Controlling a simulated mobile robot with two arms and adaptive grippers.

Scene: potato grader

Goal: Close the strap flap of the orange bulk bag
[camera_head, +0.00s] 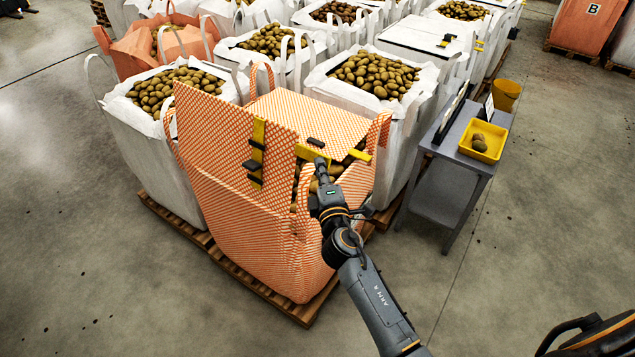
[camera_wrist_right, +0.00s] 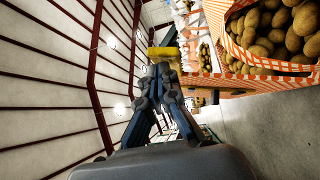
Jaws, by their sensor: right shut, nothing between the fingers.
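The orange-and-white striped bulk bag (camera_head: 245,235) stands on a pallet, with potatoes showing through the gap at its right side. One striped flap (camera_head: 215,135) stands up at the front left, with a yellow strap (camera_head: 258,150) and dark buckles on it. Another striped flap (camera_head: 310,118) lies over the top at the back, with a yellow strap (camera_head: 313,154) at its front edge. My right gripper (camera_head: 321,168) is shut and empty, with its tips close to this strap. In the right wrist view, the closed fingertips (camera_wrist_right: 163,70) are just below a yellow piece (camera_wrist_right: 163,52); contact is unclear.
White bulk bags (camera_head: 160,150) filled with potatoes crowd the left and back. A grey side table (camera_head: 440,190) with a yellow tray (camera_head: 494,153) stands to the right. A yellow bucket (camera_head: 507,95) is behind it. Open concrete floor lies in front and right.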

